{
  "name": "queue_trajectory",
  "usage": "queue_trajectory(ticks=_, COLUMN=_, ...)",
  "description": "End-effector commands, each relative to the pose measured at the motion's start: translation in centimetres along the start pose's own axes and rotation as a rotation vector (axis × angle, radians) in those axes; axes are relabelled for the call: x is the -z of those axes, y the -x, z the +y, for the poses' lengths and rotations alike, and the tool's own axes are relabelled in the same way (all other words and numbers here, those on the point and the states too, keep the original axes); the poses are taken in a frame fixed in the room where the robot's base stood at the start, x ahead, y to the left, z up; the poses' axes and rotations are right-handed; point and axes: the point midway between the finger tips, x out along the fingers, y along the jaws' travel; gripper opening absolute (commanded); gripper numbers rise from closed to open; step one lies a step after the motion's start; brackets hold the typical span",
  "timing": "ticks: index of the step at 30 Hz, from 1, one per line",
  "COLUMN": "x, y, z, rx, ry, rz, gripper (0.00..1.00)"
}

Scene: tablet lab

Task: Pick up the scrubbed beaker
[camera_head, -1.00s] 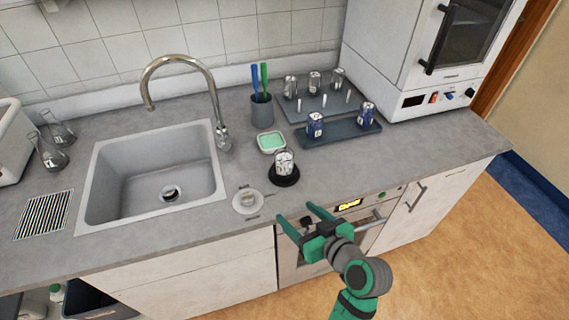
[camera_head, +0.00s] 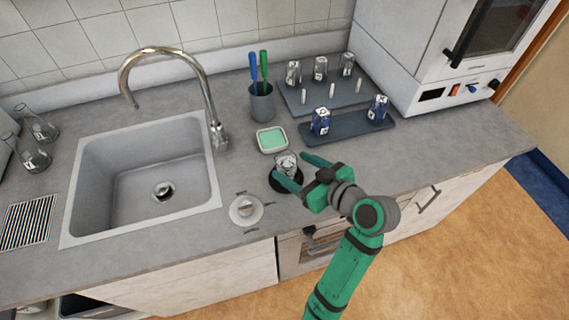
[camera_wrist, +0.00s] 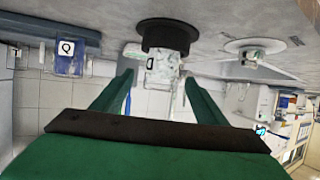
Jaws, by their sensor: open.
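A small clear glass beaker with whitish marks (camera_head: 286,161) stands upright on a black round base (camera_head: 285,184) on the counter. It also shows in the wrist view (camera_wrist: 163,69), upside down, below the black base (camera_wrist: 167,36). My gripper (camera_head: 289,166) is open, with its green fingers pointing at the beaker. In the wrist view the beaker appears between the fingertips (camera_wrist: 157,79), with no finger closed on it. I cannot tell whether either finger touches it. The lower part of the beaker is partly hidden by a finger in the head view.
A round white disc (camera_head: 246,210) lies left of the base, near the sink (camera_head: 150,215). A green sponge dish (camera_head: 271,139) and a brush cup (camera_head: 262,103) stand behind. Blue labelled beakers (camera_head: 320,121) stand on a dark tray (camera_head: 350,133); clear glasses stand on a rack (camera_head: 318,97) behind it.

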Motion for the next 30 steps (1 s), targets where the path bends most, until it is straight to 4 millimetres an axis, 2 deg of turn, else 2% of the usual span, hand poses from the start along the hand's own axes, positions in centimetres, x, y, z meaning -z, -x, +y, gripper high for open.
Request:
queue_trajectory(ticks=3, x=-0.1, y=-1.7, z=0.1, rx=0.0, ry=-0.002, rz=0.0, gripper=0.67)
queue_trajectory(ticks=11, x=0.0, y=-3.6, z=-0.1, rx=0.002, ry=0.0, rz=-0.001, gripper=0.67)
queue_trajectory(ticks=21, x=-0.1, y=-8.0, z=-0.2, rx=0.004, ry=0.001, rz=0.0, gripper=0.67)
queue_trajectory(ticks=30, x=-0.1, y=-8.4, z=-0.2, rx=0.002, ry=0.001, rz=0.0, gripper=0.67)
